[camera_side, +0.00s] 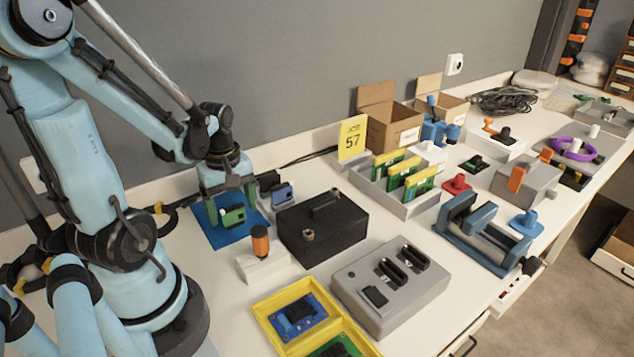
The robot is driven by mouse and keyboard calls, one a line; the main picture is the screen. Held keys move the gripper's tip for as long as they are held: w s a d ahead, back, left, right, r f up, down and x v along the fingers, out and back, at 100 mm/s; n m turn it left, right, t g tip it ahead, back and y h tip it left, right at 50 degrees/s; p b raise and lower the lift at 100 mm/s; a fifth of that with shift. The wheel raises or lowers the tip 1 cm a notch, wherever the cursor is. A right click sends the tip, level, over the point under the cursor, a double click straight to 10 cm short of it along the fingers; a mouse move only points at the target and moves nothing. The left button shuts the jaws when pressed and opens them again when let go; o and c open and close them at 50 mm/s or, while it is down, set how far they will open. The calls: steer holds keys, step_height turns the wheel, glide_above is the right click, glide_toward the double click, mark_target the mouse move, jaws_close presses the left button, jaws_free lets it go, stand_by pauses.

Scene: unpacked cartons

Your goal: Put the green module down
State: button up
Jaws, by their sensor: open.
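A green module (232,216) stands near upright over a blue mat (223,237) at the left of the bench. My gripper (231,206) is right above and around it, pointing down. Its jaws are open, with dark fingers on either side of the module. I cannot tell from this view whether a finger still touches the module or whether its lower edge rests fully on the mat.
A black case (322,232) stands close right of the mat, with a small blue-faced part (282,194) behind it. An orange-topped piece (260,242) on a white block is in front. A yellow tray (262,309) and grey box (391,289) fill the front.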

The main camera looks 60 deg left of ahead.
mark_target(233, 207)
step_height(233, 207, up, 12)
steer(key=w+d+m+t, duration=0.3)
steer(key=w+d+m, duration=0.1)
steer(key=d+m, duration=0.3)
steer(key=w+d+f+m+t, duration=0.1)
steer(key=w+d+m+t, duration=0.3)
steer(key=d+m, duration=0.4)
steer(key=w+m, duration=0.1)
steer(key=m, duration=0.2)
steer(key=shift+f, duration=0.15)
